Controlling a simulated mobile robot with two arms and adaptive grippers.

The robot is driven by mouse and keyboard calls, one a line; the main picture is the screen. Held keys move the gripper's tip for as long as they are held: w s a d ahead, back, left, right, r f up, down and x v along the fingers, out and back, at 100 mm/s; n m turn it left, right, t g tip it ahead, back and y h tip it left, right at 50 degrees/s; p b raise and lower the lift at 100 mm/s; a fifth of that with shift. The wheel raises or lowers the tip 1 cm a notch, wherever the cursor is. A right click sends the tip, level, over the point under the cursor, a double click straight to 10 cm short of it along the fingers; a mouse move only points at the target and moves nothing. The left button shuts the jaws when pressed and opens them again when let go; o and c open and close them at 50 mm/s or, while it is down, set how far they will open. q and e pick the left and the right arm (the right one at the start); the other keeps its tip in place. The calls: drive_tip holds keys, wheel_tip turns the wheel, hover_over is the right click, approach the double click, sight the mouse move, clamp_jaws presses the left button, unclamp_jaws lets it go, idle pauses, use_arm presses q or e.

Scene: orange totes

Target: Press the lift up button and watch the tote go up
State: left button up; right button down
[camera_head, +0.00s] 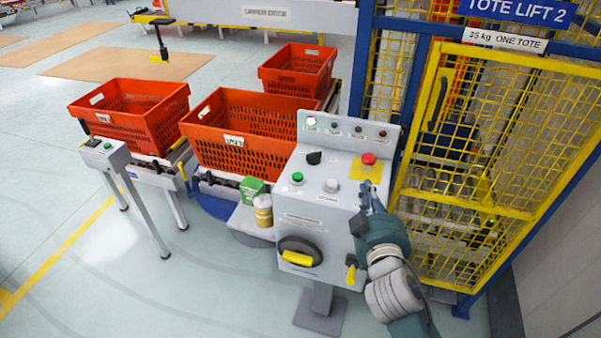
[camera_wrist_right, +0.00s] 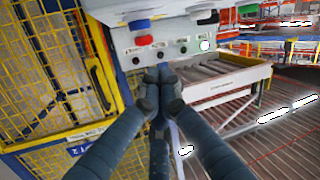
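The grey control panel (camera_head: 318,215) stands in front of the caged lift (camera_head: 470,150). On its top face are a green button (camera_head: 298,177), a white button (camera_head: 331,185), a black selector knob (camera_head: 314,157) and a red stop button (camera_head: 368,159) on yellow; the button labels are too small to read. My right gripper (camera_head: 369,199) is at the panel's right edge, below the red button. In the right wrist view its fingertips (camera_wrist_right: 160,76) are together with nothing between them, below the red button (camera_wrist_right: 143,38). Orange totes (camera_head: 255,135) stand left of the lift. My left gripper is out of view.
Two more orange totes stand at left (camera_head: 135,108) and behind (camera_head: 298,70). A yellow mesh gate (camera_head: 510,130) stands right of my right arm. A green box (camera_head: 253,190) and a yellow-labelled jar (camera_head: 263,211) sit on a shelf left of the panel. Rollers show behind the mesh.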

drive_tip(key=w+a+r+n+t+y, duration=0.2)
drive_tip(key=a+r+n+y, duration=1.3)
drive_tip(key=a+r, duration=0.5)
drive_tip(key=s+a+f+n+g+y, duration=0.2)
drive_tip(key=a+f+n+g+y, duration=0.1)
drive_tip(key=a+n+g, duration=0.7)
drive_tip(key=w+d+f+n+g+h, duration=0.1)
drive_tip(key=w+f+n+g+h, duration=0.1)
drive_tip(key=w+f+n+h, duration=0.3)
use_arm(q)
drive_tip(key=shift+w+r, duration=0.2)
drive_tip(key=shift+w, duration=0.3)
use_arm(e)
drive_tip(key=w+d+f+m+h, duration=0.2)
drive_tip(key=w+d+h, duration=0.1)
drive_tip(key=d, duration=0.3)
drive_tip(key=w+d+f+m+t+h, duration=0.1)
drive_tip(key=w+d+f+m+h, duration=0.1)
drive_tip(key=d, duration=0.5)
drive_tip(key=shift+w+d+f+h, duration=0.2)
drive_tip(key=shift+w+f+h, duration=0.4)
drive_tip(key=shift+w+h, duration=0.4)
drive_tip(key=shift+s+f, duration=0.1)
drive_tip(key=shift+s, duration=0.05)
